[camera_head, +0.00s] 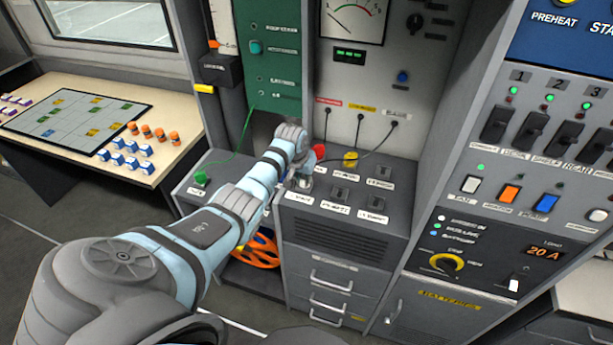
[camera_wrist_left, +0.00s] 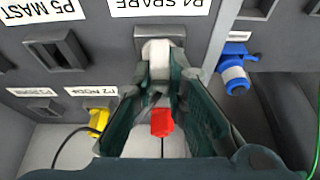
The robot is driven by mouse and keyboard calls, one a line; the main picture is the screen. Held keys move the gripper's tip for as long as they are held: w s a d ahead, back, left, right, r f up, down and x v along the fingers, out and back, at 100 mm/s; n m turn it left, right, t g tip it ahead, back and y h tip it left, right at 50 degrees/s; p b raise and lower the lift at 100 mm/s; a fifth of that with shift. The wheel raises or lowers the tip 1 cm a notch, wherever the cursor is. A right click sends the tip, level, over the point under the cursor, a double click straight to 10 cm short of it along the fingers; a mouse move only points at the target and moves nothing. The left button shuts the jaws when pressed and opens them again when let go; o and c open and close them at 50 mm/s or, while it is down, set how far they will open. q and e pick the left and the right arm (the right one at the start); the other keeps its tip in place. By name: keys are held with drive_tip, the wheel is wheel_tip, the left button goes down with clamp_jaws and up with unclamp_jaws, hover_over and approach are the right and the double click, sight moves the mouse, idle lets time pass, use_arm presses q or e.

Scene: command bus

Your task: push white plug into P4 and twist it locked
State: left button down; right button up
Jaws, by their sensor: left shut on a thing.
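My left gripper (camera_head: 303,178) reaches over the sloped socket panel (camera_head: 345,232). In the left wrist view its two dark green fingers (camera_wrist_left: 170,85) are shut on the white plug (camera_wrist_left: 159,58). The plug's far end is at the P4 SPARE socket (camera_wrist_left: 142,33), and its body lines up with the opening. I cannot tell how deep it sits or whether it is turned. The P4 SPARE label (camera_wrist_left: 160,6) reads upside down in that view. In the head view my gripper mostly hides the plug and P4. My right gripper is not in view.
Close by are a red plug (camera_wrist_left: 162,122), a yellow plug (camera_wrist_left: 97,121) and a blue plug (camera_wrist_left: 235,77). The P5 MAST socket (camera_wrist_left: 57,50) beside P4 is empty. A green cable (camera_head: 246,135) runs to a green plug (camera_head: 201,178) left of my gripper.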

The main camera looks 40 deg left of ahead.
use_arm(q)
drive_tip(key=shift+m, duration=0.7)
drive_tip(key=shift+f+m+h+b, duration=0.15)
drive_tip(key=shift+m+h+b, duration=0.45)
drive_tip(key=shift+m, duration=0.6)
drive_tip(key=shift+s, duration=0.1)
drive_tip(key=shift+a+f+m+h+b, duration=0.15)
drive_tip(key=shift+m+h+b, duration=0.45)
drive_tip(key=shift+m, duration=0.4)
drive_tip(key=shift+m+b, duration=0.9)
drive_tip(key=shift+b, duration=0.1)
drive_tip(key=shift+r+h, duration=0.2)
drive_tip(key=shift+h, duration=0.1)
